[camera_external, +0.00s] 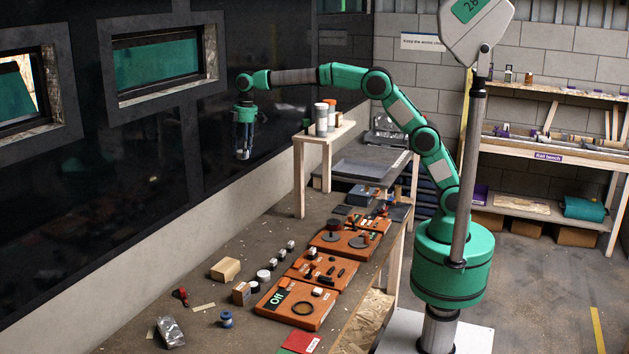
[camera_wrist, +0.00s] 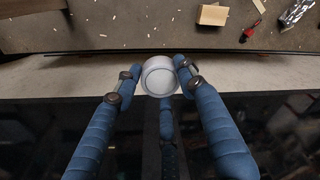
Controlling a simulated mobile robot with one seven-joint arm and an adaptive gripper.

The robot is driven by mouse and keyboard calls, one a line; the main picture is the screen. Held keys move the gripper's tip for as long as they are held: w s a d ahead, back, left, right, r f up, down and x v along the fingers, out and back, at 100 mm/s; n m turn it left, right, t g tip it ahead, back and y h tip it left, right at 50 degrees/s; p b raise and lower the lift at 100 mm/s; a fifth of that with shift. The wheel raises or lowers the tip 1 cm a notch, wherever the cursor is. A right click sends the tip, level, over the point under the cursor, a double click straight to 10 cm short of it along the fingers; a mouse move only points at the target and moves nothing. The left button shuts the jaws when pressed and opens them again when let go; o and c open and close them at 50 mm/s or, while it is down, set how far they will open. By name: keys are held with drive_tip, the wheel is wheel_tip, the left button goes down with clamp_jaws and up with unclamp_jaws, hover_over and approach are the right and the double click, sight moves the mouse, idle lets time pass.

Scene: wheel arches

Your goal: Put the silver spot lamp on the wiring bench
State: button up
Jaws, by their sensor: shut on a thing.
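My gripper (camera_external: 244,125) hangs fingers-down at the far left end of my outstretched arm, in front of the dark wall panels. In the wrist view my gripper (camera_wrist: 156,72) is shut around a round silver lamp (camera_wrist: 159,77), whose pale round face points to the camera. In the external view the lamp (camera_external: 242,154) is small at the fingertips, held up in the air. A long brown bench (camera_external: 205,272) with orange boards lies below and to the right of it. No label I can read names the wiring bench.
The brown bench carries a wooden block (camera_external: 225,269), a foil-like packet (camera_external: 170,331), a blue spool (camera_external: 226,319) and several orange boards (camera_external: 298,305). A raised wooden stand (camera_external: 325,137) holds cans. The bench's left side has bare patches. A labelled rail bench (camera_external: 549,156) stands behind right.

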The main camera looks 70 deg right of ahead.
hover_over(249, 246)
wheel_tip(249, 246, down, 32)
drive_tip(key=shift+w+d, duration=0.1)
drive_tip(key=shift+d, duration=0.1)
drive_tip(key=shift+f, duration=0.15)
drive_tip(key=shift+f+b, duration=0.65)
drive_tip(key=shift+f, duration=2.3)
drive_tip(key=shift+f, duration=0.1)
drive_tip(key=shift+f+b, duration=0.4)
drive_tip(key=shift+f, duration=1.4)
drive_tip(key=shift+f, duration=0.15)
drive_tip(key=o, duration=1.2)
drive_tip(key=shift+c, duration=0.2)
